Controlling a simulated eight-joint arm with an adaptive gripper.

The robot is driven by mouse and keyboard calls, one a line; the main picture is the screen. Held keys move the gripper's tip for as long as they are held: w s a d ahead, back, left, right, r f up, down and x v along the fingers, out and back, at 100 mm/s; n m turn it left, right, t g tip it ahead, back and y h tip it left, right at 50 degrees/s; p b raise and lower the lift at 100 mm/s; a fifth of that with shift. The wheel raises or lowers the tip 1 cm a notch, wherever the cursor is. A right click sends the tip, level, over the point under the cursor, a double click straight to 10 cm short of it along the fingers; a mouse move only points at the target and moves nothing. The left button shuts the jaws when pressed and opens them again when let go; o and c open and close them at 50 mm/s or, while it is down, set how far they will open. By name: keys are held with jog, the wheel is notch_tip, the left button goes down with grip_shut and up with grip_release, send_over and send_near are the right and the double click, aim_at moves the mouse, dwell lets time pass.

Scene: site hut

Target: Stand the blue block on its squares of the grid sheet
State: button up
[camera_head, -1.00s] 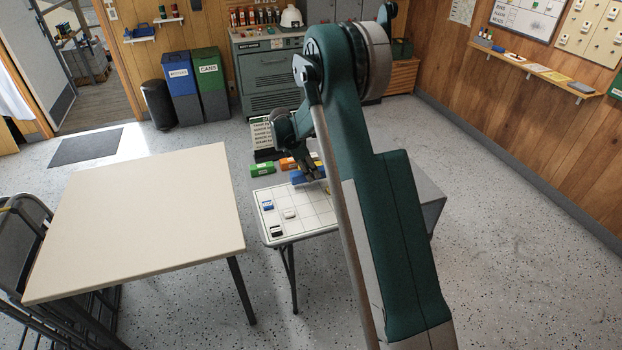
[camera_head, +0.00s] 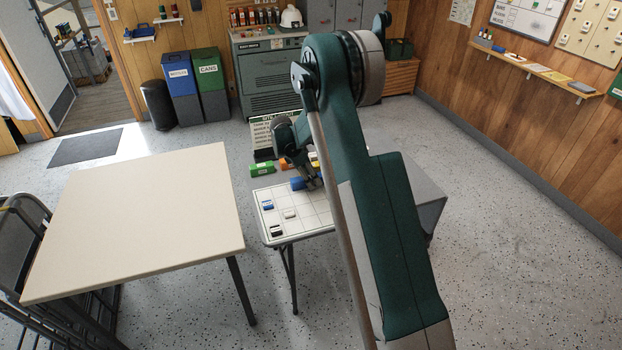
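The blue block (camera_head: 297,184) is at the far part of the white grid sheet (camera_head: 308,221), on a small table. My gripper (camera_head: 308,183) is at the block's right side and appears shut on it. The fingers are small and partly hidden by my arm, which also covers the right part of the sheet. I cannot tell whether the block touches the sheet. Small blue (camera_head: 267,204), white (camera_head: 290,213) and black (camera_head: 276,231) pieces are on the sheet's left and middle squares.
A green block (camera_head: 261,169), an orange block (camera_head: 287,165) and a partly hidden yellow block (camera_head: 314,160) lie behind the sheet. A lettered board (camera_head: 262,133) stands at the back. A large bare beige table (camera_head: 140,220) is on the left.

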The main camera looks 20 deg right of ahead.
jog(key=shift+r, duration=0.2)
jog(key=p+v, duration=0.2)
jog(key=v, duration=1)
dwell(0.4)
dwell(0.4)
jog(key=s+a+r+m+t+y, duration=0.25)
jog(key=s+r+m, duration=0.55)
jog(key=s+r, duration=1.55)
jog(key=s+a+m+t, duration=0.1)
jog(key=s+m, duration=0.2)
jog(key=s, duration=0.6)
jog(key=s+a+m+t+y, duration=0.1)
jog(key=s+a+m+t, duration=0.1)
jog(key=s, duration=0.8)
jog(key=s+a+f+m+t+y, duration=0.1)
jog(key=s+m, duration=0.4)
jog(key=s, duration=0.5)
jog(key=shift+a+t, duration=0.35)
jog(key=shift+a, duration=0.15)
